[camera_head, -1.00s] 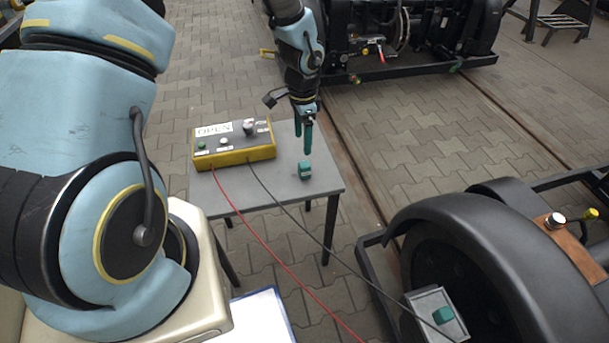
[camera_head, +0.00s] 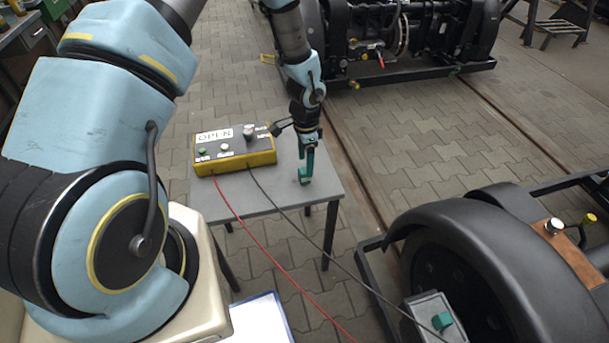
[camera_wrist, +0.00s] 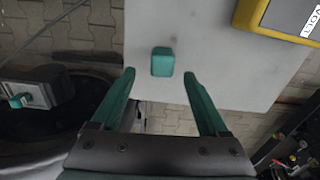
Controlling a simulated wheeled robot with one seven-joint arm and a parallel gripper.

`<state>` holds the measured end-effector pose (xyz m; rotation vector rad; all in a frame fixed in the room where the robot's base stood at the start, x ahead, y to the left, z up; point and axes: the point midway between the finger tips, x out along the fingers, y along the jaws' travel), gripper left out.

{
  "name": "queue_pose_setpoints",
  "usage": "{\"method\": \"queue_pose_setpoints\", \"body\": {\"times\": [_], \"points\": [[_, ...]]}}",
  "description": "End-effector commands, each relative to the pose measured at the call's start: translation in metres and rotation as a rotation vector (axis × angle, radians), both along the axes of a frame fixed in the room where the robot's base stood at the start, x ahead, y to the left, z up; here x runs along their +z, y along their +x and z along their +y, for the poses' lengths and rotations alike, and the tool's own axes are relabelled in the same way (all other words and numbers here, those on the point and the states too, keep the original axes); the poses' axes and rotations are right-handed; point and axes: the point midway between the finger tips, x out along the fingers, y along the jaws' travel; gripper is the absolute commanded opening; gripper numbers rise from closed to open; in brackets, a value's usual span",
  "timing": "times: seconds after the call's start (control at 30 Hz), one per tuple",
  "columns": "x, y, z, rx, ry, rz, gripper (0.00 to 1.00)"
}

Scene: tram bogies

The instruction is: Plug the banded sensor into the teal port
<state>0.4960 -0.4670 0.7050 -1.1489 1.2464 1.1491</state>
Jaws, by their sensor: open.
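A small teal block (camera_wrist: 162,61) lies on the grey table; in the head view this block (camera_head: 303,179) is partly hidden by my gripper (camera_head: 307,160). In the wrist view my open gripper (camera_wrist: 158,73) has the block just beyond and between its two teal fingertips, with a gap on each side. I cannot make out a band on the block. A grey box (camera_head: 425,304) beside the black wheel carries a teal fitting (camera_head: 442,321), which may be the teal port. The fitting also shows at the wrist view's left (camera_wrist: 20,100).
A yellow and black control box (camera_head: 235,155) marked OPEN stands on the table (camera_head: 270,196), with red and black cables trailing forward. A black bogie wheel cover (camera_head: 470,230) fills the lower right. A silver-capped part (camera_head: 553,226) sits on a brown plate there.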

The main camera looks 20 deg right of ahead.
Motion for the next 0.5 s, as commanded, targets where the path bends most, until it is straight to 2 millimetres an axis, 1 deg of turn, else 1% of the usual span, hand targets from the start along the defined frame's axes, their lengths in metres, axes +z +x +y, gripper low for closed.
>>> {"method": "queue_pose_setpoints", "body": {"times": [0.27, 0.37, 0.5], "points": [[-0.002, 0.0, 0.0, -0.001, 0.0, 0.0, 0.78], [-0.011, 0.0, -0.001, -0.002, 0.002, 0.002, 0.78], [-0.029, 0.002, -0.002, -0.002, 0.001, 0.002, 0.78]]}}
